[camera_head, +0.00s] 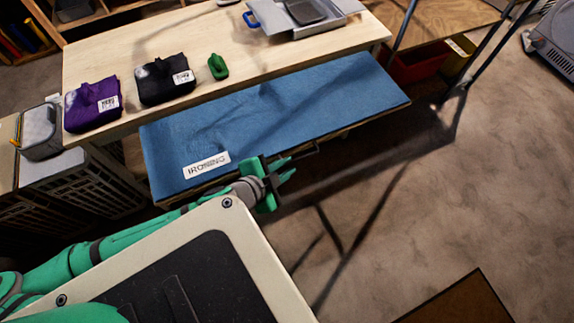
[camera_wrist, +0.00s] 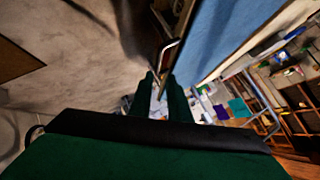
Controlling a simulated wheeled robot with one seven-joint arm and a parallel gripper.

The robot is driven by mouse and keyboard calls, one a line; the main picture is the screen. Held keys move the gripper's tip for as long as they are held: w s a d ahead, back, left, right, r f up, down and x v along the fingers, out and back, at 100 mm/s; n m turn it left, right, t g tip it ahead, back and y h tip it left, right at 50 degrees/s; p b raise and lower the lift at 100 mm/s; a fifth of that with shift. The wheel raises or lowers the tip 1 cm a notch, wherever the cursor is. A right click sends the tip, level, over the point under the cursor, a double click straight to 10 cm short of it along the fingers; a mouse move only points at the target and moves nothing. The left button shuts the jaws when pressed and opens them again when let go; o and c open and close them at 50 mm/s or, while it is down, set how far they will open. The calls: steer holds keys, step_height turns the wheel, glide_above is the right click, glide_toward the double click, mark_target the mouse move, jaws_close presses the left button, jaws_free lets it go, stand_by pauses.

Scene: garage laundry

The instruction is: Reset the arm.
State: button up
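My green arm (camera_head: 95,252) stretches from the lower left of the head view to my gripper (camera_head: 284,170). The gripper is just off the front edge of the blue ironing board (camera_head: 280,112), to the right of its white "IRONING" label (camera_head: 206,165). In the wrist view the two green fingers of my gripper (camera_wrist: 160,82) stand apart with a gap between them. I see nothing held in the gap. The board's blue surface (camera_wrist: 228,30) also fills the upper right of the wrist view. I cannot tell whether the gripper touches the board's edge.
Behind the board, a wooden table (camera_head: 215,40) holds a purple folded cloth (camera_head: 92,105), a black folded cloth (camera_head: 165,80), a green item (camera_head: 218,67) and a grey tray (camera_head: 300,22). Crates (camera_head: 85,185) stand at left. Bare floor (camera_head: 450,200) lies right. A brown panel edge (camera_head: 458,302) shows lower right.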

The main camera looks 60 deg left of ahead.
steer(key=shift+w, duration=0.1)
stand_by(0.3)
steer(key=s+d+f+t+h, duration=0.1)
steer(key=s+d+f, duration=0.1)
steer(key=d, duration=0.3)
steer(key=s+d+f+n+h, duration=0.1)
steer(key=s+d+f, duration=0.2)
steer(key=d, duration=0.2)
steer(key=s+d+f+t+h, duration=0.1)
steer(key=s+d+f, duration=0.1)
steer(key=d, duration=0.3)
steer(key=d+r+n+t, duration=0.1)
steer(key=d+r, duration=0.1)
steer(key=d, duration=0.6)
steer(key=d+r+n+t, duration=0.1)
steer(key=d+n+t, duration=0.1)
steer(key=d, duration=0.6)
steer(key=shift+s+d+r+n+h, duration=0.25)
steer(key=shift+s+r+n+h, duration=0.1)
steer(key=shift+s, duration=0.1)
